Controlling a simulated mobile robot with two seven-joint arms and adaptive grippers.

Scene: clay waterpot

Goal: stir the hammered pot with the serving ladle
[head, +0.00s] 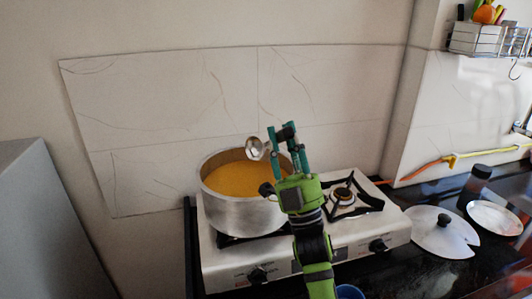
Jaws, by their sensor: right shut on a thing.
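The hammered pot (240,215) is a wide silver pot on the left burner of the stove, filled with orange-yellow liquid (238,180). My right gripper (287,131), green with teal fingers, reaches over the pot's right side. It is shut on the serving ladle, whose shiny round bowl (255,148) shows just left of the fingers. In the picture the bowl overlaps the pot's back rim and appears to be out of the liquid. The ladle's handle is mostly hidden by the gripper. My left gripper is not in view.
The white two-burner stove (350,245) has a bare right burner (342,196). A lid with a black knob (442,232), a dark jar (476,181) and a metal plate (494,217) occupy the right counter. A tiled wall (310,90) stands close behind.

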